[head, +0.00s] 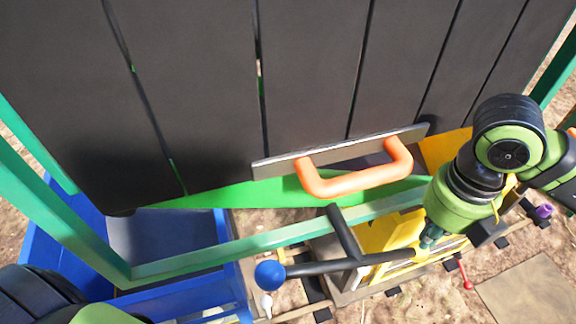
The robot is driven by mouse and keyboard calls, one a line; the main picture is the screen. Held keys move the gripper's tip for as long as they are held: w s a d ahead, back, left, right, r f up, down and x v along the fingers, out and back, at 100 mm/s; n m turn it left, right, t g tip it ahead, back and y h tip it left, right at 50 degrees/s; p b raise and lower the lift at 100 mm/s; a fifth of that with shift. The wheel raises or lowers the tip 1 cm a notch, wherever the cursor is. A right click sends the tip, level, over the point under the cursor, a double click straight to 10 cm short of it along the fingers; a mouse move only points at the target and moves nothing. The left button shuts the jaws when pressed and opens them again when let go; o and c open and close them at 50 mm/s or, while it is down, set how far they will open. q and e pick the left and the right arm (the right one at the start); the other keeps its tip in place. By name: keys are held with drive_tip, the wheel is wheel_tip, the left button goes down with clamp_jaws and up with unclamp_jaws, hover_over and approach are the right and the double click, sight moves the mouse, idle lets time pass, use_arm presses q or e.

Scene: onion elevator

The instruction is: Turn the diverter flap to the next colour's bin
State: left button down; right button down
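A dark T-shaped lever (320,267) with a blue ball (270,275) on its left end lies below the big dark slatted panel (200,80). I cannot tell which part is the diverter flap itself. A blue bin (200,298) is at the lower left, with a dark grey surface inside it. Something yellow (385,235), perhaps another bin, is behind the lever's right end. My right gripper (428,242) points down beside the lever's right end. Its fingers are small and partly hidden, so touch or grip cannot be told. My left gripper is out of view.
An orange handle (355,183) on a grey bar (270,168) sticks out above the lever, close to my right arm. A green frame rail (190,262) crosses in front of the blue bin. A red knob (468,285) and a purple knob (543,211) are at the right.

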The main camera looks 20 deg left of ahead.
drive_tip(key=shift+r, duration=0.2)
drive_tip(key=s+d+r+p, duration=0.2)
drive_tip(key=s+d+r, duration=0.1)
drive_tip(key=s+r, duration=0.1)
drive_tip(key=shift+r, duration=0.45)
drive_tip(key=shift+f, duration=0.1)
idle(0.4)
